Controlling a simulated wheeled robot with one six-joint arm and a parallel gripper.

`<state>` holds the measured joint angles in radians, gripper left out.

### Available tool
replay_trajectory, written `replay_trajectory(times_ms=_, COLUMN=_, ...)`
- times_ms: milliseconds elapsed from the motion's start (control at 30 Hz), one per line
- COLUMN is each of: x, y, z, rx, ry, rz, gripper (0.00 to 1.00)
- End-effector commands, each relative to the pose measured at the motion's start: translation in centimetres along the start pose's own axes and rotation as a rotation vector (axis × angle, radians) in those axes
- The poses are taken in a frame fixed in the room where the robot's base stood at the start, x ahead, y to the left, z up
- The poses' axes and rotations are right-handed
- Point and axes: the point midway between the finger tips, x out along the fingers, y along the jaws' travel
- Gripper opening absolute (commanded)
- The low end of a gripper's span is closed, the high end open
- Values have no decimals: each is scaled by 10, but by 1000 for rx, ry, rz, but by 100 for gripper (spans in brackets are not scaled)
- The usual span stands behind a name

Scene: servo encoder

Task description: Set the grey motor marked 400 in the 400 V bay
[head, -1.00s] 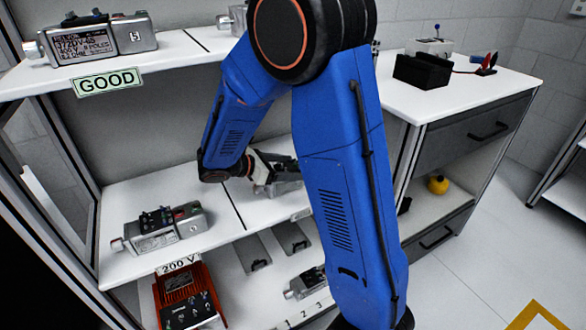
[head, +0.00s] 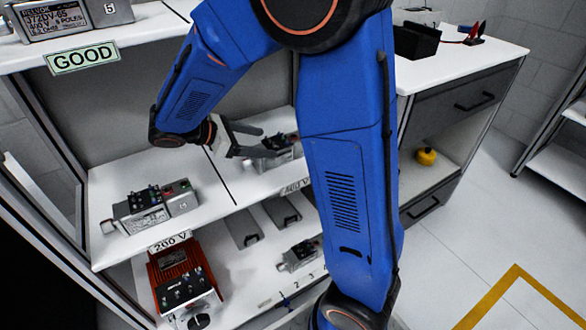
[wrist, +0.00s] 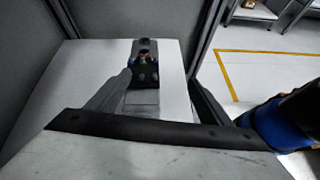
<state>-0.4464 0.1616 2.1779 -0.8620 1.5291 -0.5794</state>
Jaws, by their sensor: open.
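A grey motor (head: 280,148) with dark terminals on top lies in the 400 V bay, on the middle shelf (head: 225,215) behind the 400 V label (head: 297,187). My blue arm hides part of it and of the bay, and no marking on it can be read. My gripper (head: 262,142) is open at the motor's left end.
Another grey motor (head: 150,207) lies in the 200 V bay, left of a dark divider line. An upper shelf with a GOOD label (head: 83,58) overhangs, bearing a plated motor (head: 75,17). Below are a red unit (head: 182,280) and a small grey motor (head: 299,255).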

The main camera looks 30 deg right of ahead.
Motion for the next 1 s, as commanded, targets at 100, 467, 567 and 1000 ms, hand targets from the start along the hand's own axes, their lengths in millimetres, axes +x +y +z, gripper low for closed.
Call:
replay_trajectory(times_ms=100, x=12, y=-26, z=19, rx=116, ry=104, rz=-50, gripper=73)
replay_trajectory(times_ms=467, x=31, y=-102, z=48, rx=487, ry=411, rz=-200, gripper=73)
replay_trajectory(times_ms=567, x=32, y=-121, z=53, rx=596, ry=493, rz=-242, gripper=73)
replay_trajectory(times_ms=1000, x=21, y=-193, z=62, rx=1088, ry=848, rz=-423, gripper=73)
